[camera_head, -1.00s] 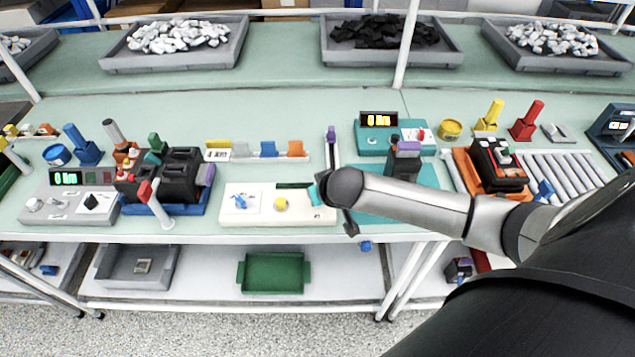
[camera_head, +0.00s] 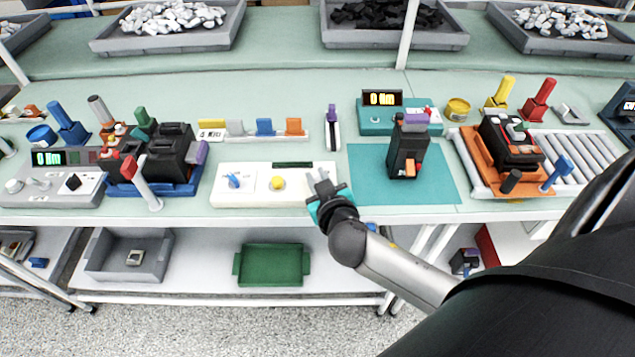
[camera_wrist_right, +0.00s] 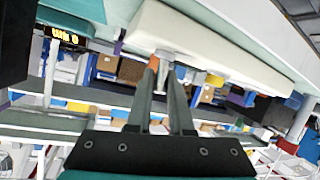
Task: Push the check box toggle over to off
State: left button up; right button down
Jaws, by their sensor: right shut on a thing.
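The white check box (camera_head: 255,196) lies at the front of the bench, with a blue knob (camera_head: 234,181), a yellow button (camera_head: 278,183) and a dark display strip on it. My right gripper (camera_head: 319,180) is at the box's right end. In the right wrist view the fingers (camera_wrist_right: 165,68) are nearly together on a small pale toggle lever (camera_wrist_right: 165,53) at the side of the white box (camera_wrist_right: 215,45). The fingers hide most of the toggle, so I cannot tell which way it leans. My left gripper is not in view.
A teal mat (camera_head: 440,190) with a black-and-orange device (camera_head: 406,152) is right of the box. A black breaker unit on a blue base (camera_head: 165,187) stands to the left. A green tray (camera_head: 272,265) sits on the shelf below.

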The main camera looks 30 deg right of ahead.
dwell(0.3)
jog(key=c, duration=0.8)
grip_release()
jog(key=shift+c, duration=0.2)
jog(key=v, duration=1.5)
jog(key=shift+s+f, duration=0.15)
jog(key=shift+s, duration=0.05)
